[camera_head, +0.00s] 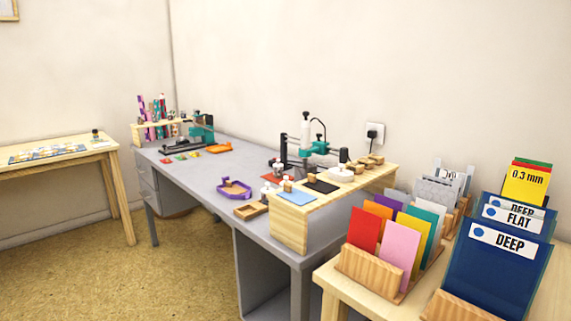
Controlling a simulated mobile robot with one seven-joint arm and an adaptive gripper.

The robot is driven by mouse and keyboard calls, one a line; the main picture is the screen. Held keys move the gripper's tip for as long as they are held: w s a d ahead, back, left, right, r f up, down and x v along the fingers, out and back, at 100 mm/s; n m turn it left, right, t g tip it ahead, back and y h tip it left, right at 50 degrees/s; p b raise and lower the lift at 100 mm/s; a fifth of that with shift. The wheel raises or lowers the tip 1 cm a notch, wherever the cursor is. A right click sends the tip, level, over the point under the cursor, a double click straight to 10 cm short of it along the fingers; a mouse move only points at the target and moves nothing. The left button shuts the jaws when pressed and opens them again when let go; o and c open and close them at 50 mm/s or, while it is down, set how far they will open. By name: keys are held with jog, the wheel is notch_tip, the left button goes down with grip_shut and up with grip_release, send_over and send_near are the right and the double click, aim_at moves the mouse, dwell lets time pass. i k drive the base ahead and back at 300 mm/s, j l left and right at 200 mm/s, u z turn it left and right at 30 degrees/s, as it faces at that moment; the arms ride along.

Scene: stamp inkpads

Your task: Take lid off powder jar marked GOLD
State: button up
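No jar label reading GOLD can be made out in the camera_head view. A small dark jar (95,135) stands on the wooden table at the left, too small to read. My gripper is not in view.
The grey desk (195,180) bears a purple tray (234,189), a teal-and-black machine (201,130) and a wooden riser (290,232). A nearer table holds coloured cards (401,245) and blue DEEP and FLAT folders (495,262). Open floor (180,270) lies at the left.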

aim_at(278, 165)
jog(key=i+j+z, duration=0.15)
jog(key=z, duration=0.35)
jog(key=i+j+z, duration=0.1)
jog(key=j+z, duration=0.25)
jog(key=z, duration=0.15)
jog(key=i+j+z, duration=0.1)
jog(key=j+z, duration=0.3)
jog(key=j, duration=0.8)
jog(key=j+z, duration=0.15)
jog(key=j, duration=2.25)
jog(key=i+j, duration=0.1)
jog(key=i, duration=0.4)
jog(key=i+j, duration=0.1)
jog(key=i, duration=0.4)
